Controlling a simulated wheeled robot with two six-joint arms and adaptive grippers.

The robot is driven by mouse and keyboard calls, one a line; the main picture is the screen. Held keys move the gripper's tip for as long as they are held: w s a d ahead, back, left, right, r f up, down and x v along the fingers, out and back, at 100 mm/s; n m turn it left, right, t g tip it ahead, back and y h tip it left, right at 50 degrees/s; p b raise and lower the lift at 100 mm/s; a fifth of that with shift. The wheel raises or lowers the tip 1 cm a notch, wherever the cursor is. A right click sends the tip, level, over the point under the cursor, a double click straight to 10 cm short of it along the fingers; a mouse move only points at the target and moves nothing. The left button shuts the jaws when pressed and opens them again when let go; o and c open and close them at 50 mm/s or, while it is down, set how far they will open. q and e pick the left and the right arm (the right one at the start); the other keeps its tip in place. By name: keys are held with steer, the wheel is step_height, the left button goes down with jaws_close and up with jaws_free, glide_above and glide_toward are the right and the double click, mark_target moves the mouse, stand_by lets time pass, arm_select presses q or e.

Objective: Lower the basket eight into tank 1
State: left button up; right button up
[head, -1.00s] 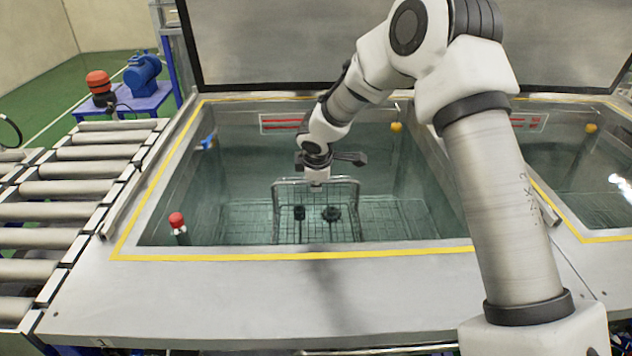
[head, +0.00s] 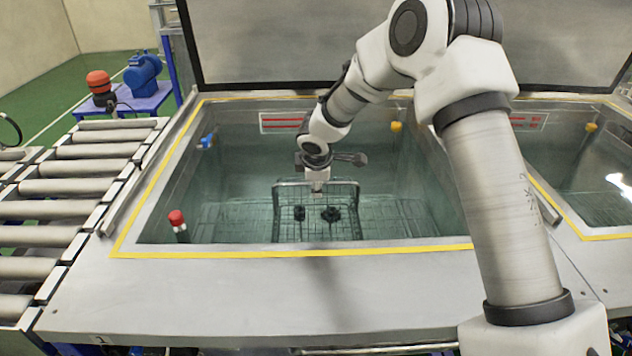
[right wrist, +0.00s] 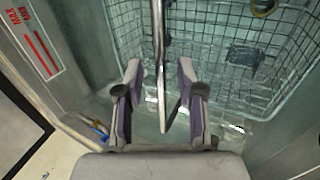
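The wire basket (head: 318,228) is in the left tank, tank 1 (head: 170,247), with its lower part in the greenish liquid and its looped handle (head: 290,183) upright. Two dark parts lie in it. The basket mesh (right wrist: 205,60) also shows in the right wrist view. My right gripper (head: 317,188) points down at the handle's top bar. In the right wrist view the bar (right wrist: 161,60) runs between the parted fingers, with a gap on both sides. Whether the basket rests on the tank floor cannot be told. My left gripper is not in view.
A raised lid (head: 270,45) stands behind the tanks. A second tank (head: 590,180) is at the right, and a roller conveyor (head: 70,188) at the left. A red-topped fitting (head: 177,220) sits at the tank's front left corner. Blue (head: 207,142) and yellow (head: 396,127) fittings are on its walls.

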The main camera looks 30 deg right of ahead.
steer(key=w+d+r+p+v, duration=0.1)
steer(key=p+v, duration=0.4)
steer(key=v, duration=0.6)
steer(key=w+d+r+p+v, duration=0.1)
steer(key=w+p+v, duration=0.2)
steer(key=v, duration=0.9)
steer(key=p, duration=0.3)
steer(key=shift+d, duration=0.3)
